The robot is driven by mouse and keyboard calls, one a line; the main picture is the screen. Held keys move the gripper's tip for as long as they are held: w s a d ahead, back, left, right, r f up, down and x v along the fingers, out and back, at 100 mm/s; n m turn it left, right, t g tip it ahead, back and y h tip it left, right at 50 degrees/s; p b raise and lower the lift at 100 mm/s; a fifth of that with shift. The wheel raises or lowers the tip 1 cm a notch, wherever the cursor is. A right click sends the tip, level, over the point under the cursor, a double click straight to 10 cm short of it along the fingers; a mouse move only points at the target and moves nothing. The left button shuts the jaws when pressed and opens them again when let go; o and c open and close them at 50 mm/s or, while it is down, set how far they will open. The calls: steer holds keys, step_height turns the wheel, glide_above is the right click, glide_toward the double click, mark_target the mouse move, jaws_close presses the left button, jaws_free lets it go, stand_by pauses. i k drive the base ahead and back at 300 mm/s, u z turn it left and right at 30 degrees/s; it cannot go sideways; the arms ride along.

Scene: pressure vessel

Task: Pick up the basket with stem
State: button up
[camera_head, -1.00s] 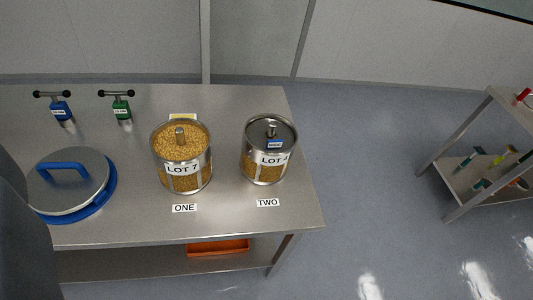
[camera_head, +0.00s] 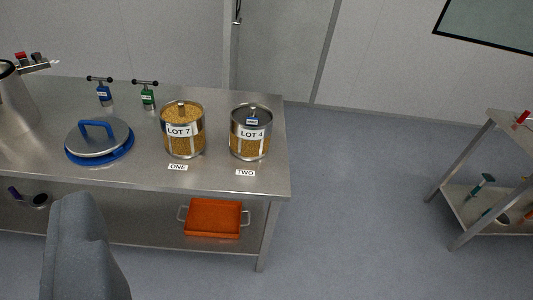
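Two round metal-framed baskets stand upright on the steel table. The left basket, labelled LOT 7 (camera_head: 183,131), is full of yellow grains, and a short metal stem (camera_head: 182,107) rises at its middle. The right basket, labelled LOT 4 (camera_head: 250,133), has a dark top with a small blue tag and yellow grains below; a small knob or stem at its top is hard to make out. Cards ONE and TWO lie in front of them. My gripper's fingers do not show; a grey part of my own body stands at lower left, apart from the baskets.
A steel lid with a blue rim and handle (camera_head: 98,139) lies left of the baskets. Blue (camera_head: 104,95) and green (camera_head: 148,97) T-handled tools stand behind it. A metal vessel (camera_head: 14,100) is at far left. An orange tray (camera_head: 213,217) sits on the lower shelf.

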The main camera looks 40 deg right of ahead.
mark_target(250, 143)
steer(key=z, duration=0.5)
steer(key=i, duration=2)
steer(key=u, duration=0.5)
